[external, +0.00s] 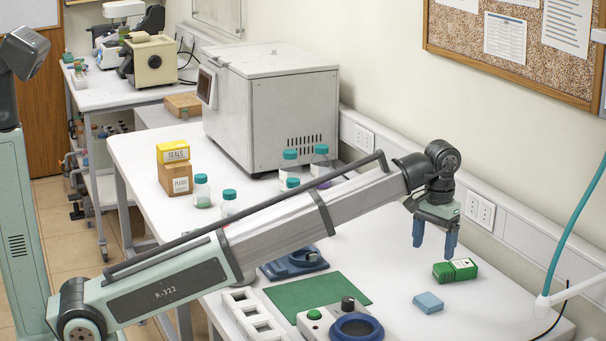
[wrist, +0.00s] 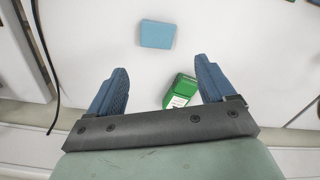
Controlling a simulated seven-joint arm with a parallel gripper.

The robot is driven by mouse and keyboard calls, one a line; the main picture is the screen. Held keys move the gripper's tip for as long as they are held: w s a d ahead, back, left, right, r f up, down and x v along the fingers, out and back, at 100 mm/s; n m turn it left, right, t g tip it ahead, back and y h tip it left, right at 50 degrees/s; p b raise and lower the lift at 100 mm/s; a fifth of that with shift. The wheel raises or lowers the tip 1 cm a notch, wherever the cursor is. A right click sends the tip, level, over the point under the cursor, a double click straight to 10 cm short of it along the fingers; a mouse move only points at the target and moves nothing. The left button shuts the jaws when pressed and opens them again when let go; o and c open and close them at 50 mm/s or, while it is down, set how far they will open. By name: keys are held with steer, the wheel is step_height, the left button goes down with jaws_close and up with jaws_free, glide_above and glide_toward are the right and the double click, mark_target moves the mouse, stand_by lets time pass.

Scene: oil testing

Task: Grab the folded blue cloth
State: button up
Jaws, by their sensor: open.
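The folded blue cloth (external: 428,302) is a small light-blue block lying flat on the white table, toward the right front in the external view. In the wrist view the cloth (wrist: 157,34) lies at the top middle, ahead of the fingertips. My gripper (external: 434,243) is above the table, pointing down, with its two blue fingers apart and nothing between them. In the wrist view my gripper (wrist: 160,78) shows both fingers spread wide. The cloth is apart from the fingers and fully visible.
A green mat (external: 318,297) and a device with a blue ring (external: 357,327) are to the left. A black cable (wrist: 45,60) hangs at the wrist view's left.

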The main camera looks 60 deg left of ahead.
steer(key=n, duration=1.4)
glide_above(429, 298)
steer(key=f, duration=0.7)
steer(key=shift+s+a+f, duration=0.1)
steer(key=shift+s+a, duration=0.05)
steer(key=shift+s, duration=0.05)
steer(key=shift+w+d+f, duration=0.1)
steer(key=shift+f, duration=1.6)
steer(key=shift+d+f, duration=0.1)
steer(key=shift+f, duration=1.55)
steer(key=shift+c, duration=0.4)
steer(key=c, duration=1)
steer(key=shift+r, duration=0.1)
